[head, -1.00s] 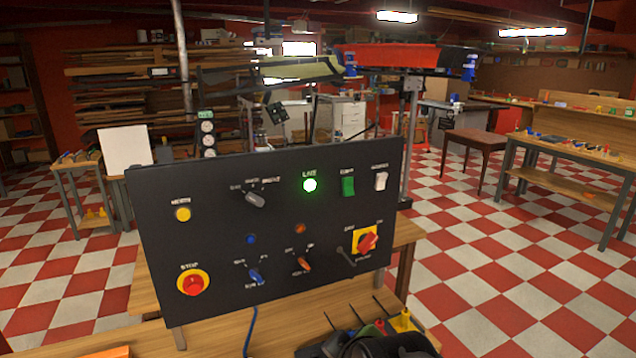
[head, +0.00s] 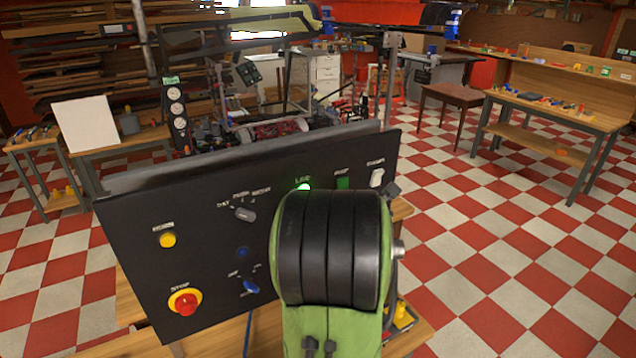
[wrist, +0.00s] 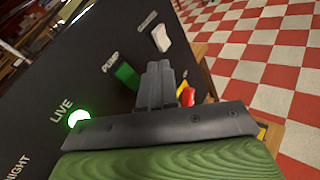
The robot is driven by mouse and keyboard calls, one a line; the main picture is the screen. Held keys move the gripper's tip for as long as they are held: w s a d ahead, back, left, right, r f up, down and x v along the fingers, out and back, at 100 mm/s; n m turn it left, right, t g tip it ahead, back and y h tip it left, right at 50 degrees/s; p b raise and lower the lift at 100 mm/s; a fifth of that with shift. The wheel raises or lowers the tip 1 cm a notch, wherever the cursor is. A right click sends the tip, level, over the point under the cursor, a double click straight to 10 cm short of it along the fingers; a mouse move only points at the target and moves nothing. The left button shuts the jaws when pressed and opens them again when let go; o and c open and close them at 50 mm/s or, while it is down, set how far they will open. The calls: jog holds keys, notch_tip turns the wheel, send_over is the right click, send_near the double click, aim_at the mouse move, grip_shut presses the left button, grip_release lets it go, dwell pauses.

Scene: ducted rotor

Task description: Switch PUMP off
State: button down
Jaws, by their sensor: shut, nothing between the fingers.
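The black control panel (head: 130,220) stands on a wooden table. The green PUMP rocker switch (wrist: 126,76) is on its upper right, with its label above it. In the head view only the top of the PUMP switch (head: 343,182) shows above my arm. My gripper (wrist: 160,70) is shut and empty in the wrist view. Its fingertips appear just beside the PUMP switch, in front of the panel; I cannot tell if they touch. In the head view my arm hides the gripper and the panel's lower right.
A white rocker (wrist: 161,38) is beside PUMP. The lit green LIVE lamp (wrist: 78,118) is on its other side. A red and yellow rotary switch (wrist: 187,95) is below. The red STOP button (head: 185,302) is at lower left. Checkered floor at right is open.

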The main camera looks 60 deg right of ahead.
aim_at(344, 187)
jog(key=w+d+f+b, duration=0.3)
jog(key=w, duration=0.3)
jog(key=shift+w+d+f, duration=0.2)
jog(key=shift+w+f, duration=0.1)
jog(key=shift+f, duration=0.05)
jog(key=shift+w+f, duration=0.1)
dwell(2.0)
jog(key=shift+w+d+f, duration=0.1)
jog(key=shift+w+d, duration=0.05)
jog(key=shift+w, duration=0.1)
jog(key=shift+w+d+f, duration=0.15)
jog(key=shift+w+d, duration=0.05)
jog(key=shift+w, duration=0.15)
dwell(0.7)
jog(key=shift+s, duration=0.1)
jog(key=shift+s+a+r, duration=0.35)
jog(key=shift+s+a, duration=0.05)
jog(key=shift+s, duration=0.25)
